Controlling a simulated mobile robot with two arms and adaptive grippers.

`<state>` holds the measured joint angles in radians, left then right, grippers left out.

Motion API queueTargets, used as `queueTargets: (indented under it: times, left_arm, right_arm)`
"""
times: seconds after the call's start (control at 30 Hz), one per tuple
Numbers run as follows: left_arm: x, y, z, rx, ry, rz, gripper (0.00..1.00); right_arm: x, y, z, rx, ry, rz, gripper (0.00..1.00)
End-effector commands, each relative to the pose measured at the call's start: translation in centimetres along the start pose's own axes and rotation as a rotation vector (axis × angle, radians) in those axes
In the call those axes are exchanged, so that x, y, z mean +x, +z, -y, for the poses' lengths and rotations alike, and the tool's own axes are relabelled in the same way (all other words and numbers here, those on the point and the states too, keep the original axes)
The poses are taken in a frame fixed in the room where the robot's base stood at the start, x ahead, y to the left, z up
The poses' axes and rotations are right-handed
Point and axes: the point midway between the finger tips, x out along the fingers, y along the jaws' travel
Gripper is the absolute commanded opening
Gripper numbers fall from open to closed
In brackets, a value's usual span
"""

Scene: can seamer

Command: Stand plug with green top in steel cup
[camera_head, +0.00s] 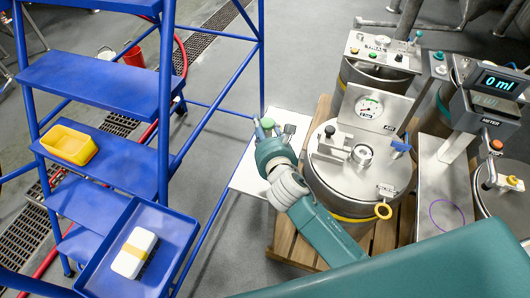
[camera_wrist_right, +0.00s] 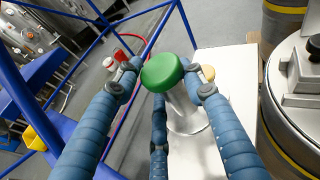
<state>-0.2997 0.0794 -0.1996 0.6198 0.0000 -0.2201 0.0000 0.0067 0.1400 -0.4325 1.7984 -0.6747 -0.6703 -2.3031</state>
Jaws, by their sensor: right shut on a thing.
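The plug's green top (camera_wrist_right: 163,72) shows between the fingertips of my right gripper (camera_wrist_right: 164,78) in the right wrist view. The fingers are closed around it. A grey metallic cylinder (camera_wrist_right: 188,112) shows right below the green top, over the white surface. I cannot tell whether it is the plug's body or the steel cup. In the head view my right gripper (camera_head: 268,130) is over the white table, and the green top (camera_head: 267,122) is small between its fingers. My left gripper is out of view.
The white table (camera_head: 247,178) stands beside a large steel drum (camera_head: 345,190) with lid fittings. A blue step ladder (camera_head: 105,110) is at left, carrying a yellow bin (camera_head: 68,145). A beige round top (camera_wrist_right: 208,72) shows behind the right finger.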

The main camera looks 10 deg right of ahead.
Motion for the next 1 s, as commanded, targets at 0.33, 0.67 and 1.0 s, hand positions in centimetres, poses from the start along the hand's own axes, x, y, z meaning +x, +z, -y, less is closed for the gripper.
queueTargets:
  times: [0.33, 0.67, 1.0]
  left_arm:
    - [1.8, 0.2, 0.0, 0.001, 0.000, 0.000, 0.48]
    - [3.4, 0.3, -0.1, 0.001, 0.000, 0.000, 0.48]
    - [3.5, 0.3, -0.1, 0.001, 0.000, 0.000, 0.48]
  right_arm:
    - [2.1, -6.8, -0.1, 0.002, 0.001, 0.002, 0.00]
    - [3.2, -10.6, -0.1, 0.004, 0.000, 0.001, 0.00]
    - [3.4, -11.2, -0.1, 0.000, 0.001, 0.003, 0.00]
